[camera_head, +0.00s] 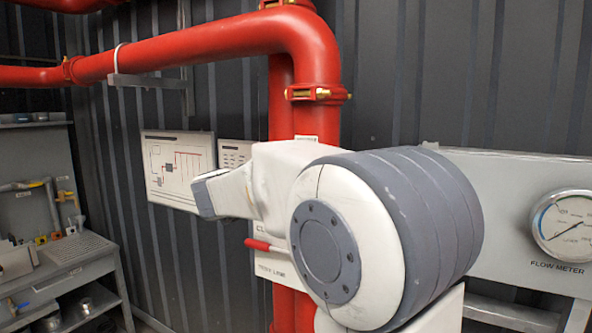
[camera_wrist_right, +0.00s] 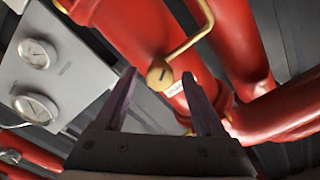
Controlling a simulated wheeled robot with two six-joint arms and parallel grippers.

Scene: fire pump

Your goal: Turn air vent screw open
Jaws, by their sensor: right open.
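In the right wrist view, the air vent screw (camera_wrist_right: 160,73) is a round brass head with a dark slot, set at the end of a bent brass pipe. My right gripper (camera_wrist_right: 158,80) is open, and the screw head appears between its two fingertips. I cannot tell how far beyond the tips it lies or whether they touch it. In the head view the screw is not visible, and a white and grey link of my right arm fills the middle. My left gripper is not in view.
Thick red pipes (camera_head: 220,42) run along the dark corrugated wall. A flow meter (camera_head: 565,227) sits on a grey panel at right. A red-handled lever (camera_head: 262,245) shows left of my arm. A workbench (camera_head: 75,250) stands at left. Two gauges show in the wrist view.

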